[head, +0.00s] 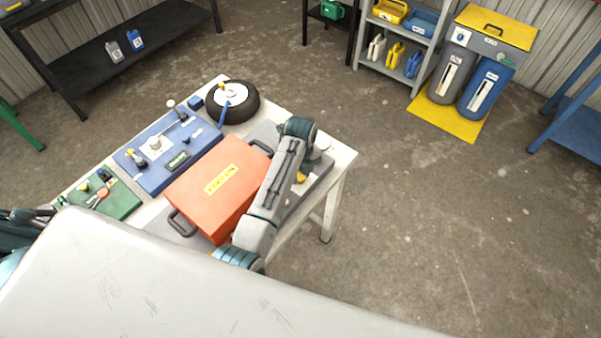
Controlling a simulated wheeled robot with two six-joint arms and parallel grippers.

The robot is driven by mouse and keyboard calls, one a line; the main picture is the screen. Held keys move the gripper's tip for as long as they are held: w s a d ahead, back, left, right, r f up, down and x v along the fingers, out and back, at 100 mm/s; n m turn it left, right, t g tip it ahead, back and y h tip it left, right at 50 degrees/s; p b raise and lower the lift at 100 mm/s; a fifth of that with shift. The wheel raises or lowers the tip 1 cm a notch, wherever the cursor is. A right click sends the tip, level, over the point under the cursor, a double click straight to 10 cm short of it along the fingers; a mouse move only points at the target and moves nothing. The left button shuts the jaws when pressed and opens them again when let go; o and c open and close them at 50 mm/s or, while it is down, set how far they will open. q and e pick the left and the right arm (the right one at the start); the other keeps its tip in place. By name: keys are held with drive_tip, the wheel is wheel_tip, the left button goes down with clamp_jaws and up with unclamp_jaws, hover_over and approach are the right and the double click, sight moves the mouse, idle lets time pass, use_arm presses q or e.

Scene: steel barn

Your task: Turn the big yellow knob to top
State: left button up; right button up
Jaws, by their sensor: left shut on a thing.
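A small yellow part (301,178), perhaps the knob, shows on a grey panel (318,183) at the table's right end. My right arm's link partly covers it, so its pointing direction cannot be read. My left gripper (46,213) is at the left edge, by the near-left corner of the table. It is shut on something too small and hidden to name. My right arm crosses over the panel and the red box; its gripper is hidden behind its own links.
An orange-red box (215,190) with dark handles fills the table's middle. A blue panel (170,155), a green panel (112,199) and a wheel (240,108) are also on the white table (342,160). Bins (485,85) and shelves stand behind. Open floor lies to the right.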

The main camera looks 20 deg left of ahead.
use_arm(q)
drive_tip(key=shift+w+r+m, duration=0.15)
drive_tip(key=shift+r+m, duration=0.05)
drive_tip(key=shift+m, duration=1.1)
drive_tip(key=shift+a, duration=0.1)
drive_tip(key=o, duration=0.8)
drive_tip(key=shift+o, duration=0.9)
drive_tip(key=shift+f, duration=0.1)
